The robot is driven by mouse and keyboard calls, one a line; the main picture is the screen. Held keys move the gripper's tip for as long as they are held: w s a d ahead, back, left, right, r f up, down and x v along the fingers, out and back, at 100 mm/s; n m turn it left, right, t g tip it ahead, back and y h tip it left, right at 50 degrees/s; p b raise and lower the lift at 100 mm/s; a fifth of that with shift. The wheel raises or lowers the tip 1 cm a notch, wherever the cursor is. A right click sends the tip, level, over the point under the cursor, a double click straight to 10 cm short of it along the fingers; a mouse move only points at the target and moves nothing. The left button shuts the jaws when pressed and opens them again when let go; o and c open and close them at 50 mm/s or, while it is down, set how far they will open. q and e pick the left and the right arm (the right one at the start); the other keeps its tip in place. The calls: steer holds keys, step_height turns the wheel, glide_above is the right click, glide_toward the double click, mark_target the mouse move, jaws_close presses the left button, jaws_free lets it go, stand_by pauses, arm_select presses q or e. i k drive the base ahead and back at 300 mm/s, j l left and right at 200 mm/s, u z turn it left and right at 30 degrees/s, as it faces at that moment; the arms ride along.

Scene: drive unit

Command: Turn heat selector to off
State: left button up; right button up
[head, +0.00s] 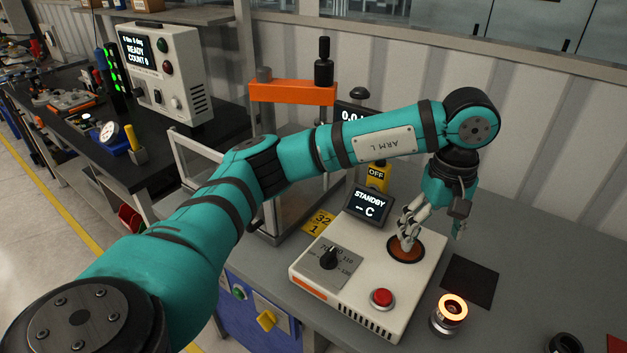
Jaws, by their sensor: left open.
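The heat selector (329,258) is a black knob on a grey dial plate with printed numbers, on the left part of a white heater box (372,316). Its exact pointer setting is too small to read for sure. The box's display (369,204) reads "STANDBY" and "-- C". My left gripper (432,232) is open and points down over the right rear of the box, by a round copper-coloured plate (405,249). It is to the right of the knob and apart from it. My right gripper is not in view.
A red button (381,299) sits on the box's front right. A glowing ring device (449,314) and a dark mat (469,281) lie to the right. An orange-topped press frame (291,92) stands behind, with a yellow "OFF" sign (376,176) nearby.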

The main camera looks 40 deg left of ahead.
mark_target(328, 261)
steer(key=u, duration=1.2)
